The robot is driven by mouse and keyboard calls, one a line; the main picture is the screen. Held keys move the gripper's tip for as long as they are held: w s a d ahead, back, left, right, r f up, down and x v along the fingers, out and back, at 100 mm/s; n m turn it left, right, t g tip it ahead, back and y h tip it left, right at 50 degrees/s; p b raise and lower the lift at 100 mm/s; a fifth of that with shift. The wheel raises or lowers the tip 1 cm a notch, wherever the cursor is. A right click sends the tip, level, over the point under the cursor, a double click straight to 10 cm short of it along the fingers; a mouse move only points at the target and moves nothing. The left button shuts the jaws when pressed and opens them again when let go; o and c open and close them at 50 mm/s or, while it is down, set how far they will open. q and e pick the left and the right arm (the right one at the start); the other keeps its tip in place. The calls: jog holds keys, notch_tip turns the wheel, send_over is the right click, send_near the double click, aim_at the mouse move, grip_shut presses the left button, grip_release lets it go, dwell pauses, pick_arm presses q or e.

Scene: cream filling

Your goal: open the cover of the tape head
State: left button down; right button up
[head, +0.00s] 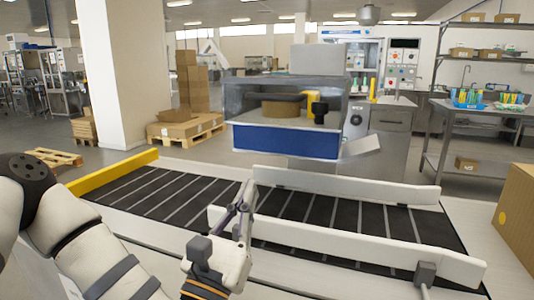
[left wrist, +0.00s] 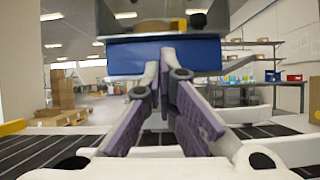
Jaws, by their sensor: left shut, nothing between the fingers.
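The tape head (head: 231,102) is a grey box-like unit above the far side of the conveyor, with a blue front panel (head: 285,141). A brown tape roll (head: 282,108) and a yellow part (head: 312,98) show inside its open front. I cannot tell for sure which part is the cover. My left gripper (head: 249,186) is shut and empty, pointing up over the conveyor, in front of and below the blue panel. In the left wrist view the shut fingertips (left wrist: 167,54) overlap the blue panel (left wrist: 205,54); contact cannot be told. My right gripper is out of view.
A black slatted conveyor (head: 165,195) runs below, with white guide rails (head: 345,188) and a yellow edge bar (head: 112,172). A cardboard box (head: 517,215) stands at the right edge. A steel table with packs (head: 488,100) is at the back right.

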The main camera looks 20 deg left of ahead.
aim_at(289, 97)
pick_arm(q)
jog(key=w+r+p, duration=0.3)
jog(key=w+r, duration=0.5)
jog(key=r, duration=0.3)
jog(key=shift+w+n+t, duration=0.25)
jog(key=shift+n+t, duration=0.05)
jog(key=shift+n, duration=0.1)
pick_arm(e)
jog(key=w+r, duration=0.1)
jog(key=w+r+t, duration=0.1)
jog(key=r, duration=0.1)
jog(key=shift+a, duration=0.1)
